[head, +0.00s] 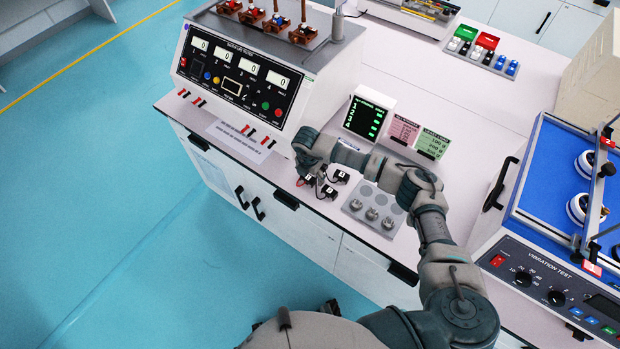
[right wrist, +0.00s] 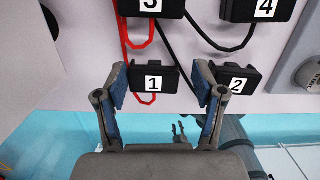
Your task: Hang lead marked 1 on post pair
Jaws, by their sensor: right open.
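The lead marked 1 (right wrist: 153,78) is a black block with a white number label, lying on the bench near its front edge. My right gripper (right wrist: 162,82) is open, with one blue-padded finger on each side of this block; I cannot tell whether they touch it. A red wire loops by the block. In the head view my right gripper (head: 307,174) is over the cluster of leads (head: 328,188), partly hiding them. Red and black posts (head: 259,136) sit along the tester's lower front. A small grey claw, apparently my left gripper (right wrist: 180,129), shows beyond the bench edge.
The lead marked 2 (right wrist: 241,86) lies close by the right finger. The leads marked 3 (right wrist: 151,6) and 4 (right wrist: 265,8) lie farther in. A plate with metal knobs (head: 372,214) and a small green display (head: 369,117) stand near my right arm.

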